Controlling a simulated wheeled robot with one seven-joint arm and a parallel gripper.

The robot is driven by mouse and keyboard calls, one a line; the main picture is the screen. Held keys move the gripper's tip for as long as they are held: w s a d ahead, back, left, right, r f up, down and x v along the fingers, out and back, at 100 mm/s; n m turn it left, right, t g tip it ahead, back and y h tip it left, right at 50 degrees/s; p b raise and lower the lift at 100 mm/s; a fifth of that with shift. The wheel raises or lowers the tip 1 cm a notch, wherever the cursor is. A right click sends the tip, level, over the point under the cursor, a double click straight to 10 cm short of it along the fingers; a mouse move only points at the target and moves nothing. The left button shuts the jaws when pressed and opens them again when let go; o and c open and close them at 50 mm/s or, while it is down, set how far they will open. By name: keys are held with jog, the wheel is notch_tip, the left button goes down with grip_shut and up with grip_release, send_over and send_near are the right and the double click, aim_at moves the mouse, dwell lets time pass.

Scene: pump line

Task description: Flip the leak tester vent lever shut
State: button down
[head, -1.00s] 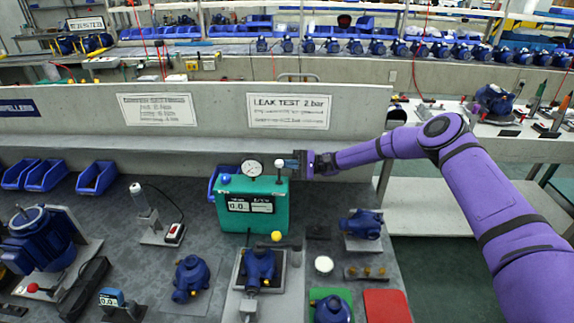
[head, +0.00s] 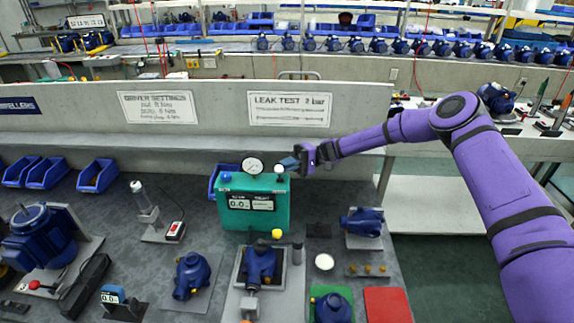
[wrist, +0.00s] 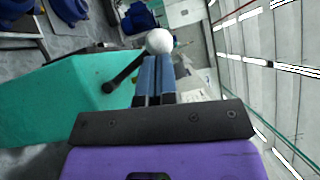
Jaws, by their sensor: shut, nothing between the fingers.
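The leak tester (head: 255,208) is a teal box with a round gauge and a display, standing on the bench. Its vent lever shows in the wrist view as a dark rod (wrist: 122,75) slanting away from the gripper, with a white ball knob (wrist: 158,41). The knob shows small at the tester's top right in the head view (head: 279,168). My gripper (head: 289,163) comes in from the right at the knob's height. Its blue fingers (wrist: 153,62) are shut and empty, with their tips right at the knob. Whether they touch it I cannot tell.
A yellow ball knob (head: 277,234) and a blue pump (head: 260,264) on a fixture stand in front of the tester. Another blue pump (head: 362,222) is to its right. A low concrete wall (head: 200,140) runs behind. Blue bins (head: 98,176) are at left.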

dwell(0.3)
jog(key=v, duration=0.7)
jog(key=shift+d, duration=0.25)
jog(key=shift+w, duration=0.1)
